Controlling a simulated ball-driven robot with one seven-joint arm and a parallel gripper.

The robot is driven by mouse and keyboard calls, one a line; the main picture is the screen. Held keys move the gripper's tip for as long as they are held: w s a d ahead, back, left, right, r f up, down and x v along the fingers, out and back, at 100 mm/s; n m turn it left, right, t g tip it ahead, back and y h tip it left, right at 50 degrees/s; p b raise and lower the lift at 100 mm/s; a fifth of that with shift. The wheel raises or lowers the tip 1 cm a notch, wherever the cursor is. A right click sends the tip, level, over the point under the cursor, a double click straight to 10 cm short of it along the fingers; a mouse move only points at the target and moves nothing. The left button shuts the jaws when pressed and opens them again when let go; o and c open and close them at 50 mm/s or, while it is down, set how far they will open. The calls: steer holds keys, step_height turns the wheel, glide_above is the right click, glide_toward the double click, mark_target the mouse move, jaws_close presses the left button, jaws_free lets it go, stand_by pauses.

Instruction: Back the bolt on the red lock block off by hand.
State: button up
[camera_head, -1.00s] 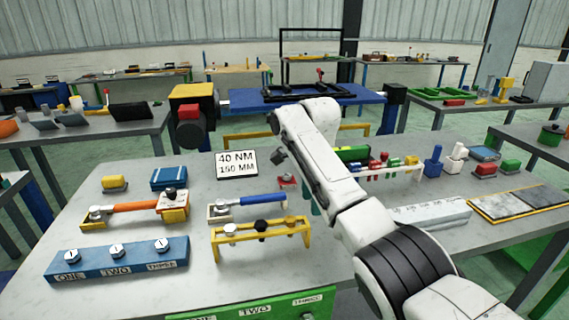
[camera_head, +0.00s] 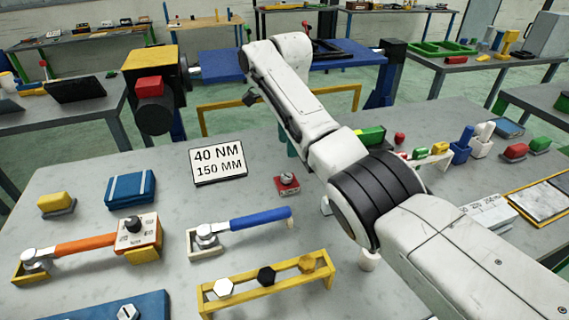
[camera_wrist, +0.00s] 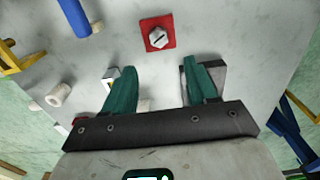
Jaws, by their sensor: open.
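In the head view my arm hides most of the gripper; only a bit of green finger shows.
A sign (camera_head: 218,165) reading 40 NM, 150 MM stands behind the block. A blue-handled wrench (camera_head: 245,222) and an orange-handled wrench (camera_head: 85,245) lie to the left. A yellow rack (camera_head: 270,287) with several bolts stands in front. Bare bench surrounds the block.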

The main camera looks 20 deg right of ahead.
mark_target(288, 175)
step_height(288, 175, down, 10)
steer(key=shift+s+f, duration=0.1)
steer(key=shift+f, duration=0.05)
stand_by(0.3)
steer(key=shift+c, duration=0.3)
steer(key=c, duration=1)
